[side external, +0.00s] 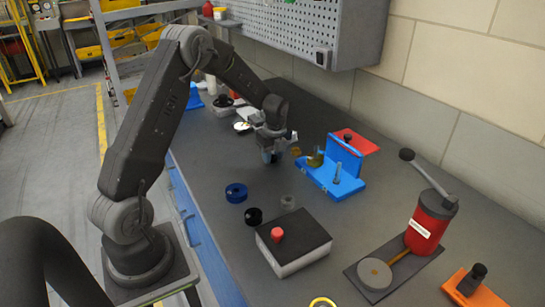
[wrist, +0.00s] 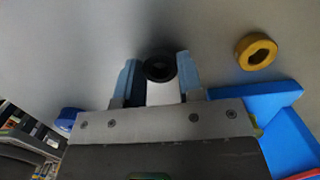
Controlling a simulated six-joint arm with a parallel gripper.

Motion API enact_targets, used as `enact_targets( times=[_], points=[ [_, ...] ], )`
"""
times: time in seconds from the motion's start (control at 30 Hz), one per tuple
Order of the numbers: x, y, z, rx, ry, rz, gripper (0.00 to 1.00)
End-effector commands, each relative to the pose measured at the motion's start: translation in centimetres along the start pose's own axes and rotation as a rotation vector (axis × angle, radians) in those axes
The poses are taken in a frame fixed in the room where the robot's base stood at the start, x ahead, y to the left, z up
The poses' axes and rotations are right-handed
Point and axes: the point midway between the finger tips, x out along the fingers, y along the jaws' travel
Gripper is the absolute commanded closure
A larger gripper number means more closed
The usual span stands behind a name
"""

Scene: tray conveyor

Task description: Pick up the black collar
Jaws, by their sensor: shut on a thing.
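My gripper (side external: 270,155) is low over the middle of the bench, left of the blue bracket. In the wrist view its two blue-padded fingers (wrist: 160,75) are shut on a black collar (wrist: 160,67), a dark ring at the fingertips. A pale patch shows between the fingers below the ring. In the side view the held collar is hard to make out behind the fingers. Whether the collar touches the bench is unclear. A second black round piece (side external: 254,216) lies on the bench nearer the camera.
A yellow-brass ring (wrist: 256,52) lies right of my gripper, near the blue bracket (side external: 330,180). A blue ring (side external: 236,193), a grey ring (side external: 288,202) and a dark-topped box with a red knob (side external: 277,235) are nearer the camera. A red canister (side external: 428,225) stands at right.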

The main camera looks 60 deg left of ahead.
Motion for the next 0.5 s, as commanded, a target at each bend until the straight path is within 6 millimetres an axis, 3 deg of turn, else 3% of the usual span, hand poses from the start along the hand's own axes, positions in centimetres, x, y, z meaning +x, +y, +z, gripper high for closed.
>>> enact_targets(
  times=[0.17, 0.3, 0.5],
  points=[
    [-1.7, -0.1, 0.2, -0.001, -0.002, -0.004, 0.89],
    [-4.3, 0.0, 0.6, -0.001, -0.003, -0.005, 0.89],
    [-6.4, 4.1, 3.6, -0.007, -0.001, -0.002, 0.89]
  ],
)
